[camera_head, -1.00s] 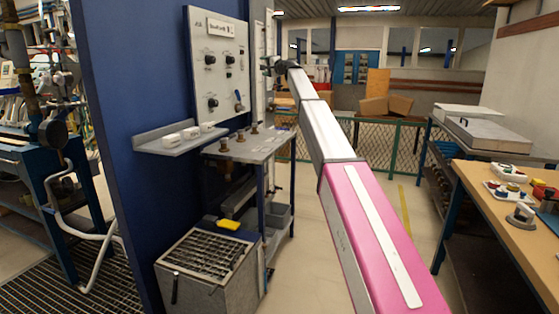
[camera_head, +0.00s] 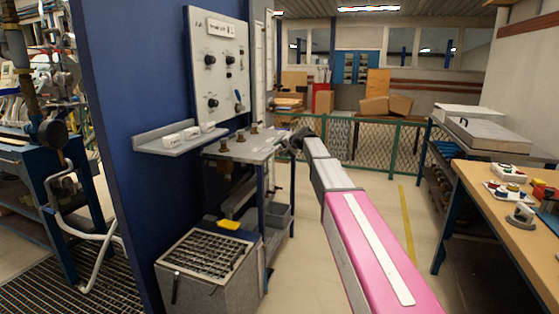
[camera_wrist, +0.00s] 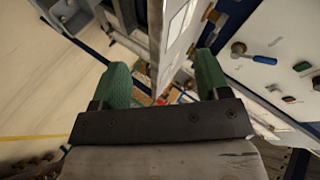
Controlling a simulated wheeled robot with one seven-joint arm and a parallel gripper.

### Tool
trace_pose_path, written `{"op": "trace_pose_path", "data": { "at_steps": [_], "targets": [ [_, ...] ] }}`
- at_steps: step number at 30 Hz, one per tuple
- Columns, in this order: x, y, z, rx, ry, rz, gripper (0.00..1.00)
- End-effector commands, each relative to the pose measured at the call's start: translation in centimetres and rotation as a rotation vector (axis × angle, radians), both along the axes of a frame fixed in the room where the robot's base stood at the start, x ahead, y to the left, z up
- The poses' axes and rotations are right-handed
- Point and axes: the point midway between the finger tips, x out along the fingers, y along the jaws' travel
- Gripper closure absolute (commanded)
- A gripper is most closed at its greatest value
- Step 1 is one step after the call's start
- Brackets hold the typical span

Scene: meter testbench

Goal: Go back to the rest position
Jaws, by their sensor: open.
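My gripper (camera_wrist: 162,85) shows in the wrist view with its two green fingers spread apart and nothing between them. In the head view my arm, with its pink and grey links, reaches forward. Its dark far end is low beside the right end of the metal bench, where the gripper itself is too small to make out. The wall panel (camera_head: 217,75) with black knobs and a blue-handled lever stands left of the arm's end. Part of this panel (camera_wrist: 275,75), with the blue lever, is at the right of the wrist view.
A metal bench (camera_head: 240,149) with several brass fittings stands below the panel, next to a small shelf (camera_head: 180,146) with white blocks. A grated bin (camera_head: 205,265) is in front. A wooden workbench (camera_head: 495,210) is at the right. A mesh fence (camera_head: 370,143) crosses the back. Floor between is clear.

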Motion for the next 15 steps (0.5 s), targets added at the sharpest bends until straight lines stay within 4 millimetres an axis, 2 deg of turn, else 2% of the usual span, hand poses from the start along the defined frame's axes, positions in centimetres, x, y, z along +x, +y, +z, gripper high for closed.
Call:
{"op": "trace_pose_path", "data": {
  "at_steps": [1,6,11,15],
  "targets": [
    [-2.9,-0.9,-2.9,-0.042,0.026,0.007,0.31],
    [-9.9,-3.8,-11.0,-0.197,0.110,0.037,0.31],
    [-17.3,-6.7,-17.8,-0.342,0.200,0.075,0.31],
    [-24.4,-9.4,-23.0,-0.466,0.285,0.113,0.31]
  ]
}}
